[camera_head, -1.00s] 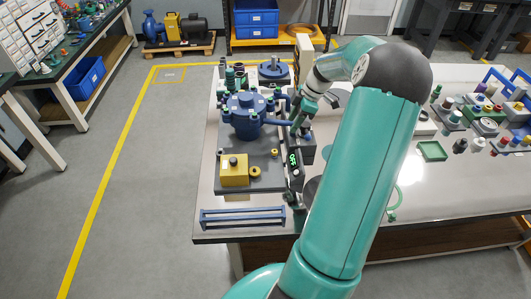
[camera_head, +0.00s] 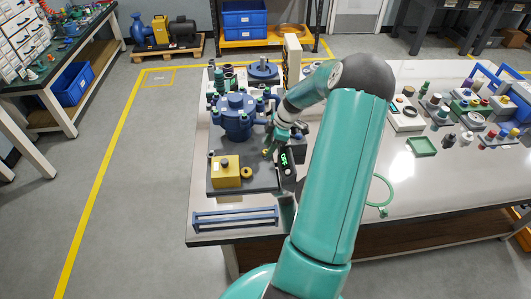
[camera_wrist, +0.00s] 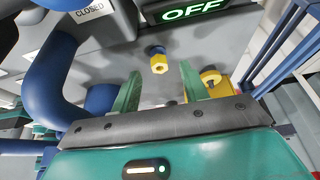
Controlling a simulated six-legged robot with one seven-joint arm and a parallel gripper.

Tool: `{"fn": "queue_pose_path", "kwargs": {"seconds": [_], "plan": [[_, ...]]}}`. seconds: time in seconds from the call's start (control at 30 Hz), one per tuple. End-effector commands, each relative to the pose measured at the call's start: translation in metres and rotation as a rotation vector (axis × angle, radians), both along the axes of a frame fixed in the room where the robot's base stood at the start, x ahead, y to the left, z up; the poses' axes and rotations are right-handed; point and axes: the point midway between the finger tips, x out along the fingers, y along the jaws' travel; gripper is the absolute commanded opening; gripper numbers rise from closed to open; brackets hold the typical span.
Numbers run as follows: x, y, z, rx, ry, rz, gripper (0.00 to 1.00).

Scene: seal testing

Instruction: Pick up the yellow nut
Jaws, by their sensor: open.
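The yellow nut (camera_wrist: 159,64) shows in the wrist view as a small yellow hex piece with a dark blue part behind it. It appears between my fingers, a little beyond their tips; I see no contact. In the head view I cannot make it out near my fingers. My gripper (camera_wrist: 160,72) is open and empty, with one green finger on each side of the nut in the picture. In the head view my gripper (camera_head: 270,147) is low over the grey plate (camera_head: 215,155), right of the yellow box.
A yellow box (camera_head: 226,171) and a yellow ring (camera_head: 247,173) stand near the plate's front. The blue vessel (camera_head: 237,117) with pipes is behind. A dark unit with a green "OFF" display (camera_head: 284,159) is close on the right. A blue rack (camera_head: 235,218) lies in front.

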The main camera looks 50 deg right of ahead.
Motion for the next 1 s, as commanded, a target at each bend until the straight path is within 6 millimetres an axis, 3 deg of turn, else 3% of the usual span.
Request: {"fn": "queue_pose_path", "kwargs": {"seconds": [0.13,0.37,0.6,1.0], "plan": [[0.0039,0.0042,-0.0147,0.000,0.000,-0.001,0.45],[0.0044,0.0043,-0.0159,-0.002,0.000,-0.002,0.45],[0.0043,0.0042,-0.0156,-0.002,0.000,-0.002,0.00],[0.0043,0.0039,-0.0113,-0.002,0.000,-0.002,0.00]]}}
